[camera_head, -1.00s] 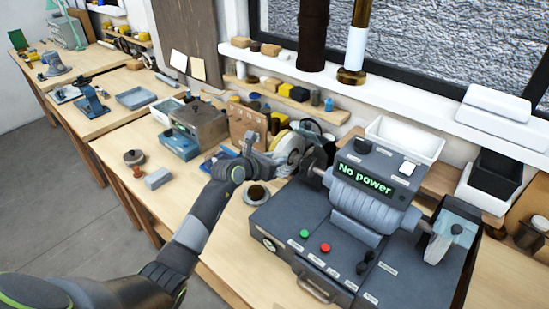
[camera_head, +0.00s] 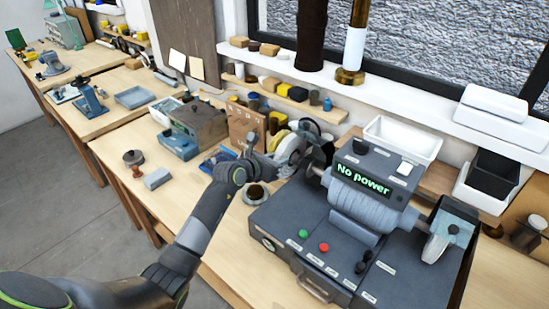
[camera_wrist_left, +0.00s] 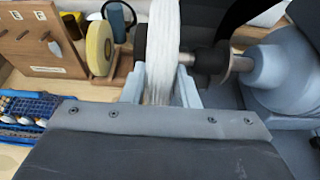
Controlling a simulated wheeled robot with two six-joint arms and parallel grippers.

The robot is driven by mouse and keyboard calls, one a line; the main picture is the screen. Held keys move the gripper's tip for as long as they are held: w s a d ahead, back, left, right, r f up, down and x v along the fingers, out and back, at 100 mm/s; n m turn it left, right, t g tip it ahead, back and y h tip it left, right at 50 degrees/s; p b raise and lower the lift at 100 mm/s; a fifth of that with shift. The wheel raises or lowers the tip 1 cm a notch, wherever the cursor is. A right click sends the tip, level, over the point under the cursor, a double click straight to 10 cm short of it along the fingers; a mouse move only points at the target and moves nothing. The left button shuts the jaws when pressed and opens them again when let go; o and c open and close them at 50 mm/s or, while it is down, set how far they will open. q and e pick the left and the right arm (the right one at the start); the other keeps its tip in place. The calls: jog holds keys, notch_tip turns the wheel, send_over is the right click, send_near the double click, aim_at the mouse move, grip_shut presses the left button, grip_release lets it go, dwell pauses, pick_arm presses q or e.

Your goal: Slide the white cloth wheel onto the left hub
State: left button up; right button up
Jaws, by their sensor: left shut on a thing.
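The white cloth wheel (camera_wrist_left: 164,50) stands on edge between the fingers of my left gripper (camera_wrist_left: 160,90), which is shut on it. In the head view the wheel (camera_head: 288,150) is at the left end of the grey motor unit (camera_head: 372,195). The left hub (camera_wrist_left: 212,60) is a dark and metal spindle sticking out of the grey motor housing (camera_wrist_left: 278,68), right of the wheel and in line with its middle. A dark round piece (camera_wrist_left: 140,42) shows on the wheel's other side. The wheel's bore is hidden, so how far it sits on the hub cannot be told.
The motor's display (camera_head: 364,180) reads "No power". A cup (camera_head: 256,194) stands near the unit's left corner. A yellow-edged disc (camera_wrist_left: 99,48) and a wooden rack (camera_wrist_left: 40,38) stand left of the wheel. A blue tray (camera_wrist_left: 30,112) lies nearer. The bench front left is mostly clear.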

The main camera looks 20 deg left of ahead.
pick_arm(q)
jog(key=shift+s+d, duration=0.1)
jog(key=shift+d, duration=0.1)
dwell(0.3)
jog(key=shift+d, duration=0.1)
jog(key=shift+s+d, duration=0.2)
jog(key=shift+d, duration=0.2)
jog(key=shift+d, duration=0.1)
jog(key=shift+s+d, duration=0.2)
jog(key=shift+d, duration=0.25)
jog(key=shift+d, duration=0.15)
dwell(0.3)
